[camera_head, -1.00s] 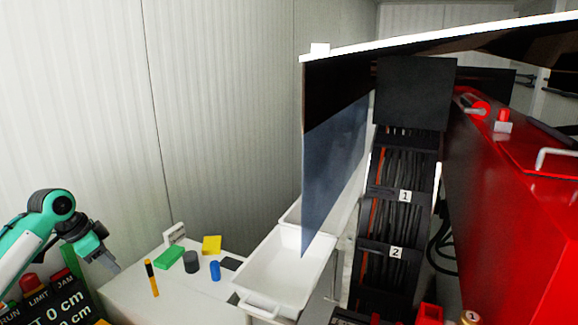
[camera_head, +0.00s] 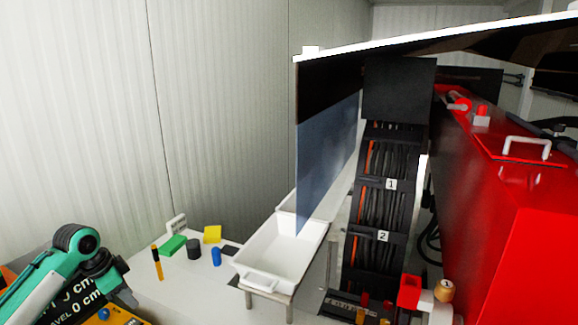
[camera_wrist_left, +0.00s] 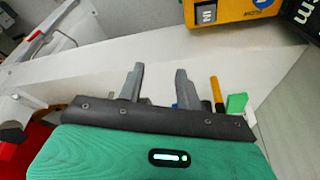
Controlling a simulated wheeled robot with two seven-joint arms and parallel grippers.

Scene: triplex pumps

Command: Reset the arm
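My left arm comes in at the lower left of the head view, teal and dark grey. My left gripper (camera_head: 124,298) is by the near left part of the white table (camera_head: 185,297). In the left wrist view its two grey fingers (camera_wrist_left: 158,72) stand apart with nothing between them, so it is open and empty. My right arm and right gripper are not in view.
A marker (camera_head: 157,263), green block (camera_head: 172,245), dark cylinder (camera_head: 194,249), blue cylinder (camera_head: 216,257) and yellow block (camera_head: 212,234) stand on the table. A white tray (camera_head: 262,277) and a red machine (camera_head: 480,190) are farther right.

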